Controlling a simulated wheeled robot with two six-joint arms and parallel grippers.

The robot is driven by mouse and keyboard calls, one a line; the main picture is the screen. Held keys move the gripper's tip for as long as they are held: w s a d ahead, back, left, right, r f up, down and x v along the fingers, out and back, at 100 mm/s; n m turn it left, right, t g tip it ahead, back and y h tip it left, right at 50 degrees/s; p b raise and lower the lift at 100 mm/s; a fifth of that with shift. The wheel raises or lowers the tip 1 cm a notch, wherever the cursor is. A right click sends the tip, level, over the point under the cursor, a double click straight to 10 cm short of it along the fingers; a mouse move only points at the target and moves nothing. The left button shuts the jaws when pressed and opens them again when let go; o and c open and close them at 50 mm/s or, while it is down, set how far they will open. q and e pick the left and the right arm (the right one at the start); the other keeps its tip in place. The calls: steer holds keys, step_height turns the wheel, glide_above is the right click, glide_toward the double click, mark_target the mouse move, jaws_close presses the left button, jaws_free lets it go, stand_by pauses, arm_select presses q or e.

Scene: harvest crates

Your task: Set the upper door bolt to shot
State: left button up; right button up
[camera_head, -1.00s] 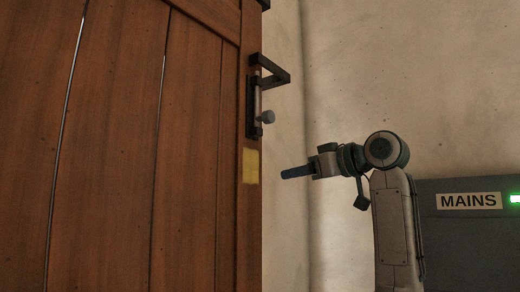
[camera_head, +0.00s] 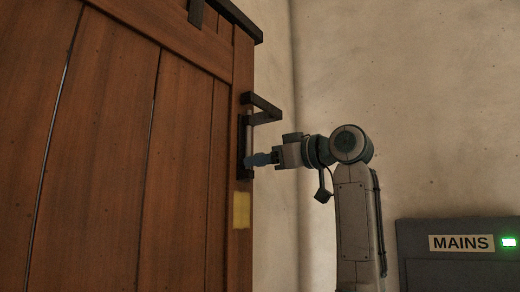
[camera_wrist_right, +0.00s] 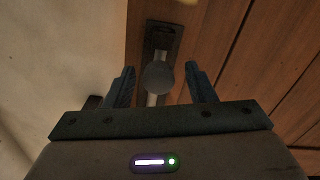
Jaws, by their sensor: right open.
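The upper door bolt (camera_head: 246,137) is a dark plate with a pale rod, upright on the right edge of the brown wooden door (camera_head: 130,150). In the right wrist view, its round grey knob (camera_wrist_right: 159,76) stands between the two blue fingers of my right gripper (camera_wrist_right: 160,84), with a gap on each side. The pale rod (camera_wrist_right: 153,99) shows beside the knob. In the head view my right gripper (camera_head: 256,159) reaches the lower part of the bolt from the right and hides the knob. My left gripper is not in view.
A dark bracket (camera_head: 262,107) sticks out above the bolt. A yellow patch (camera_head: 241,210) is on the door below it. A grey box (camera_head: 455,252) marked MAINS with a green light is at the lower right. A pale wall is behind.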

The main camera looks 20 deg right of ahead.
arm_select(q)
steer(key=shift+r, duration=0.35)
arm_select(e)
steer(key=shift+w+a, duration=0.2)
steer(key=shift+w, duration=0.25)
steer(key=shift+f, duration=0.1)
jaws_close()
step_height(320, 180, up, 5)
steer(key=shift+f, duration=0.15)
steer(key=shift+s+r, duration=0.1)
steer(key=shift+r, duration=0.2)
steer(key=shift+c, duration=1.1)
jaws_free()
steer(key=shift+o, duration=1.1)
steer(key=shift+f, duration=0.1)
